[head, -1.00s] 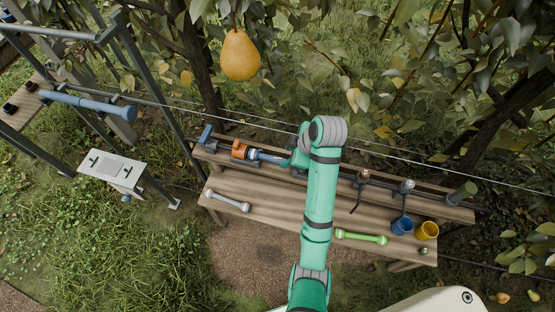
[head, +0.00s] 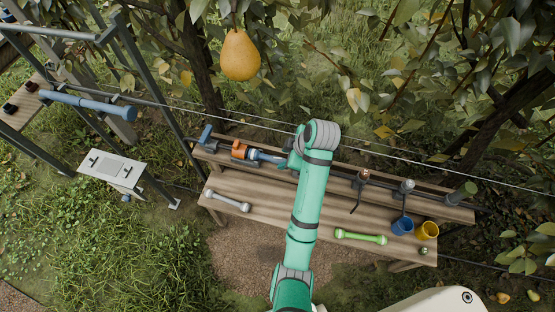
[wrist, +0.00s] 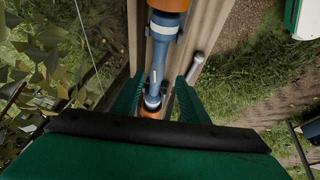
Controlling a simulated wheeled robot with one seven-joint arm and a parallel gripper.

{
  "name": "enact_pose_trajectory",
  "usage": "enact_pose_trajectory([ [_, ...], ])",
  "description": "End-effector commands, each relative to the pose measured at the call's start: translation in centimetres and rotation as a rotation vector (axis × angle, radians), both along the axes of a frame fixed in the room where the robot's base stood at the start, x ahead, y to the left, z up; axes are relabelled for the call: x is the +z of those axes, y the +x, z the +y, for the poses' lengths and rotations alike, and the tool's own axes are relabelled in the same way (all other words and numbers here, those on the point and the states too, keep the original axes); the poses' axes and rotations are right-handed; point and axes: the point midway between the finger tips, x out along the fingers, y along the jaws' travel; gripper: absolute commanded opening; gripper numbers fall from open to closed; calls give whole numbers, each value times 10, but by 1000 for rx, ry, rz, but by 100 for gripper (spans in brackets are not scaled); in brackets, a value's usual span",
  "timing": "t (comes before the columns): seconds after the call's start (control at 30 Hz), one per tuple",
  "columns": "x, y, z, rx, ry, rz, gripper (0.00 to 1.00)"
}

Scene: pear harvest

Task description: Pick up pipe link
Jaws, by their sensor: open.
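Dumbbell-shaped links lie on the wooden bench: a grey one (head: 228,200) at the left front and a green one (head: 360,237) at the right front. A blue link (head: 265,157) sits at the back ledge beside an orange collar (head: 239,150). In the wrist view the blue link (wrist: 162,45) runs lengthwise between orange collars, and the grey link (wrist: 196,68) lies to its right. My gripper (wrist: 158,95) is open, with its green fingers on either side of the blue link's near end in the picture. I cannot tell the remaining gap. In the head view my arm hides the fingers.
The wooden bench (head: 270,205) also holds a blue cup (head: 402,226), a yellow cup (head: 427,230) and upright posts along its back ledge. A pear (head: 240,56) hangs above. A metal frame and white panel (head: 112,168) stand at the left. The bench's middle front is clear.

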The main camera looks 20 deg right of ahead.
Motion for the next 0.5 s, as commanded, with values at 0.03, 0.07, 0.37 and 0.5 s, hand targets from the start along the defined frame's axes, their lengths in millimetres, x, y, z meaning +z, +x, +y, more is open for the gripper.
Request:
enact_pose_trajectory([
  [0.03,-1,0,0,0,0,1,40],
  [0.07,-1,0,0,-1,1,1,40],
  [0.37,-27,15,6,1,1,4,40],
  [0.5,-41,22,9,0,0,1,40],
])
